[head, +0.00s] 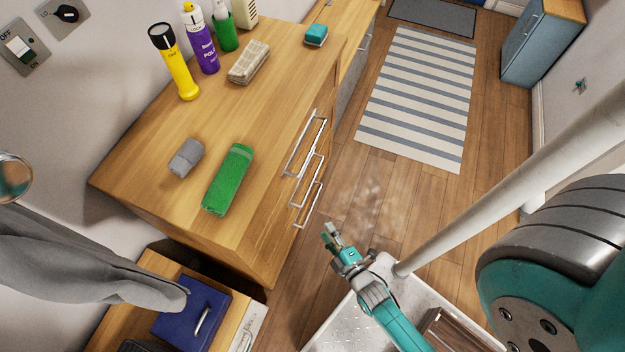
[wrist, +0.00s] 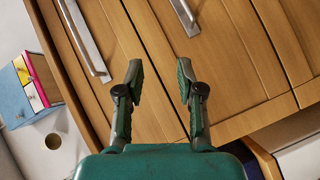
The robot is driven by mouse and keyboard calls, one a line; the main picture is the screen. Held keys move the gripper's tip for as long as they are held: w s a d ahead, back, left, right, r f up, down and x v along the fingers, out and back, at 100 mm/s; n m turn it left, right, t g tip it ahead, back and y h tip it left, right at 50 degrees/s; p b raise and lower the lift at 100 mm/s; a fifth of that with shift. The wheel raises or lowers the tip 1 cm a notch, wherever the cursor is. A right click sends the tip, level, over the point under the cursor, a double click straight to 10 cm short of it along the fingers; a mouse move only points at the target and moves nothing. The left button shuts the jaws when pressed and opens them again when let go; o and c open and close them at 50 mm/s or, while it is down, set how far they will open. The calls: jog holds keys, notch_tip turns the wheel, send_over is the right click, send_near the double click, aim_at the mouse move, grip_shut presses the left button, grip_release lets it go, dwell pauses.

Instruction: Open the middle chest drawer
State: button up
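The wooden chest (head: 262,225) stands left of centre in the head view. Its front carries a top handle (head: 303,145), a middle drawer handle (head: 308,180) and a lower handle (head: 308,205). The drawers look shut. My gripper (head: 332,238) is in front of the chest, apart from the handles. In the wrist view my gripper (wrist: 159,75) is open and empty, its fingers pointing at the wooden fronts. One bar handle (wrist: 82,40) is left of the fingers and another (wrist: 185,15) is beyond them; I cannot tell which drawers these belong to.
On the chest top are a green rolled cloth (head: 228,180), a grey bundle (head: 186,158), a yellow torch (head: 178,65) and bottles. A striped rug (head: 420,95) lies on the clear floor. A pale pole (head: 500,195) stands right of my gripper. A blue box (head: 190,312) is lower left.

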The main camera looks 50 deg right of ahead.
aim_at(314, 178)
jog(key=w+d+f+n, duration=0.1)
jog(key=w+d+f, duration=0.2)
jog(key=w, duration=0.3)
jog(key=w+d+f+n+h, duration=0.1)
jog(key=w+d+f+n, duration=0.1)
jog(key=w+d, duration=0.4)
jog(key=w+d+f+n+h, duration=0.1)
jog(key=w+d+f, duration=0.3)
jog(key=w, duration=0.3)
jog(key=shift+d+n, duration=0.3)
jog(key=shift+d, duration=0.45)
jog(key=shift+r, duration=0.1)
grip_shut()
